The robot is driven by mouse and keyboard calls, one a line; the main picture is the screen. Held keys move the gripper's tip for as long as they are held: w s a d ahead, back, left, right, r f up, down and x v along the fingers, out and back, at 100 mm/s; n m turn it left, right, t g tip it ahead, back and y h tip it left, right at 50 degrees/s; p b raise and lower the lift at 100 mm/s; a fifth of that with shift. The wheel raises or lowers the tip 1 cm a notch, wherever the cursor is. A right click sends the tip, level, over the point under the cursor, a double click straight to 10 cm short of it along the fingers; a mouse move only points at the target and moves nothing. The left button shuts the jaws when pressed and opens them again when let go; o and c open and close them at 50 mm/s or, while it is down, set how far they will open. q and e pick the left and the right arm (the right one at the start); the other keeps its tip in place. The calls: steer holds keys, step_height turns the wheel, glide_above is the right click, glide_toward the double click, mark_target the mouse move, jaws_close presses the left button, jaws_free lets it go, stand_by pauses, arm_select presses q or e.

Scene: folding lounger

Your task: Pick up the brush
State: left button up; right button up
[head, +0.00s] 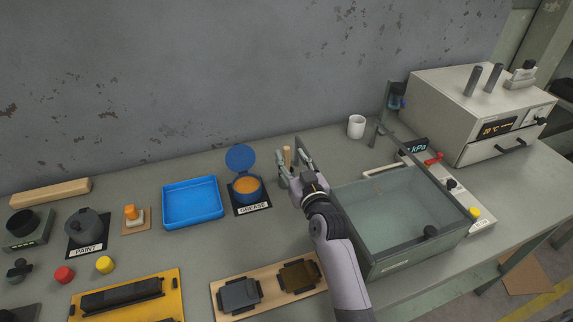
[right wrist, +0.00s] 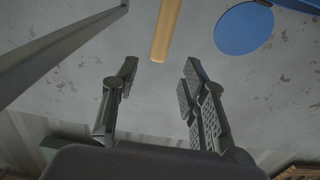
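The brush shows as a pale wooden handle (head: 287,155) standing roughly upright behind my right gripper in the head view. Its lower part is hidden by the gripper. In the right wrist view the wooden handle (right wrist: 166,30) comes in from the top edge, a little beyond the fingertips and in line with the gap between them. My right gripper (head: 295,166) is open, and its two fingers (right wrist: 159,72) stand apart with nothing between them. My left gripper is not in view.
A grease jar (head: 247,188) with its blue lid (head: 241,158) raised stands just left of the gripper. A glass-walled chamber (head: 395,220) stands close on the right. A blue tray (head: 192,201) and white mug (head: 356,127) are nearby. A wooden board (head: 231,312) lies in front.

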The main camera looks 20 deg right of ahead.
mark_target(288, 150)
steer(key=shift+w, duration=0.3)
steer(key=w+p, duration=0.1)
steer(key=w, duration=0.3)
steer(key=shift+w+d+f, duration=0.1)
steer(key=shift+w+f, duration=0.05)
steer(key=shift+w, duration=0.25)
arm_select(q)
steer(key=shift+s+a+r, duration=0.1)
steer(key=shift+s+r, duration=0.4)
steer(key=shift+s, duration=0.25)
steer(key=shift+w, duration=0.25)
arm_select(e)
jaws_close()
